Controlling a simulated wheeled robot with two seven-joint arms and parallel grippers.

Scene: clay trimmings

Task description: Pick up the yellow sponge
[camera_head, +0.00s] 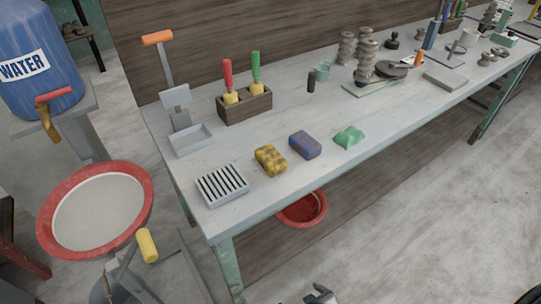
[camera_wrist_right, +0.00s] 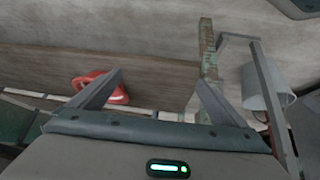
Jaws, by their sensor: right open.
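The yellow sponge (camera_head: 270,160) is a speckled, dark-stained block lying on the grey workbench (camera_head: 215,160) near its front edge. It sits between the slotted grey rack and a blue-purple sponge, apart from both. My right gripper (camera_wrist_right: 159,77) is open and empty in the right wrist view, its two fingers spread wide. That view faces the space under the bench, and the yellow sponge is not seen in it. A small piece of a gripper shows at the bottom edge of the head view, well below the sponge. My left gripper cannot be made out.
The blue-purple sponge (camera_head: 305,145) and a green block (camera_head: 349,137) lie to the right. The slotted rack (camera_head: 222,185) is at left. A wooden holder (camera_head: 244,106) with red- and green-handled tools stands behind. A red bucket (camera_head: 302,209) sits below the bench.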

